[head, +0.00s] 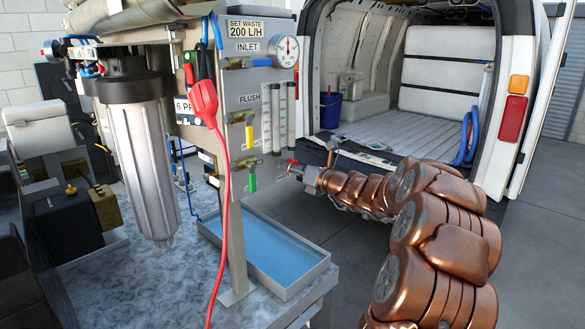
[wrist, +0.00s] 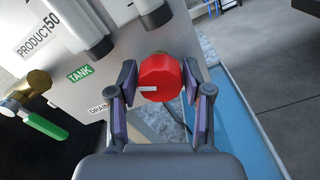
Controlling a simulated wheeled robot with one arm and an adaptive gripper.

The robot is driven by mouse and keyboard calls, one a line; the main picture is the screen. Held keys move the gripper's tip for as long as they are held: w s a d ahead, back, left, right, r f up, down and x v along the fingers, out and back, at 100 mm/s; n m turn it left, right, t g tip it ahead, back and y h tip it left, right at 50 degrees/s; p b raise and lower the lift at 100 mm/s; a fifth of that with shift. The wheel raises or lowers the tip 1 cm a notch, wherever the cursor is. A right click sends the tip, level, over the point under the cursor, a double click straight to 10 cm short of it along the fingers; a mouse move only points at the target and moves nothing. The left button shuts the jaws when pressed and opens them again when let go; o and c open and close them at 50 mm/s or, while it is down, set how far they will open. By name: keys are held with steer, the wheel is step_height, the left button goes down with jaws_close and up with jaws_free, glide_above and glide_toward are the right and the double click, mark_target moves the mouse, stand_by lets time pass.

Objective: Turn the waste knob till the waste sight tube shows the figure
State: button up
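The red waste knob (wrist: 160,78), with a white mark on its face, sits between my fingers in the wrist view. My gripper (wrist: 161,85) has one finger on each side of it, very close to its sides. I cannot tell whether the pads press on it. In the head view my gripper (head: 304,173) is at the panel's lower right, by the red knob (head: 292,162). The sight tubes (head: 275,110) stand upright on the panel under the gauge; their readings are too small to tell. A sign (head: 246,28) reads "SET WASTE 200 L/H".
Yellow (head: 249,133) and green (head: 252,178) valve handles are on the panel, left of the red knob. A red plug and cable (head: 205,103) hang in front. A blue-bottomed tray (head: 322,261) lies below. A filter housing (head: 140,160) is at left; an open van stands behind.

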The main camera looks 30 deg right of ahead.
steer(key=c, duration=0.7)
